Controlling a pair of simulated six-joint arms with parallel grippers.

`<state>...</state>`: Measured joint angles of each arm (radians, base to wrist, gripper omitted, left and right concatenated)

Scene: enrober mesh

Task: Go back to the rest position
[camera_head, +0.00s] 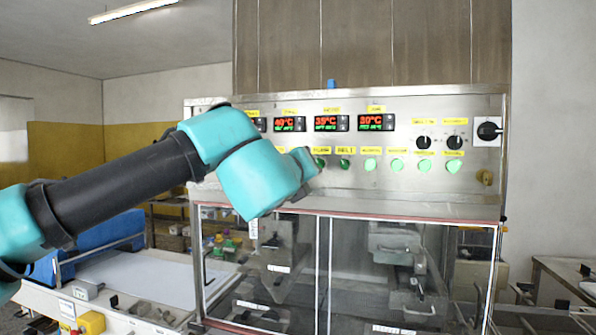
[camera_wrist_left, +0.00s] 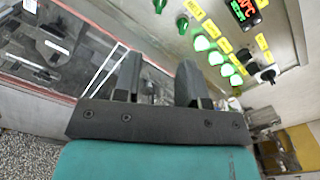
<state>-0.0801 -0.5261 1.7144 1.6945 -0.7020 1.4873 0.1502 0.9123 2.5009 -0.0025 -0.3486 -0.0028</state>
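My left arm reaches in from the left in the head view. Its teal wrist is in front of the control panel (camera_head: 403,183), near the row of green buttons (camera_head: 370,165). In the left wrist view my left gripper (camera_wrist_left: 159,66) has its two dark fingers apart with nothing between them. The panel with its lit green buttons (camera_wrist_left: 210,50) is beyond the fingers, and they look clear of it. In the head view the fingers are mostly hidden behind the wrist. My right gripper is not in view.
Under the panel is the enrober's clear-fronted cabinet (camera_head: 360,213). Red displays (camera_head: 326,123) and dark knobs (camera_head: 488,131) sit on the panel. A pale conveyor (camera_head: 140,275) is at the lower left. A side table (camera_head: 560,275) stands at the right.

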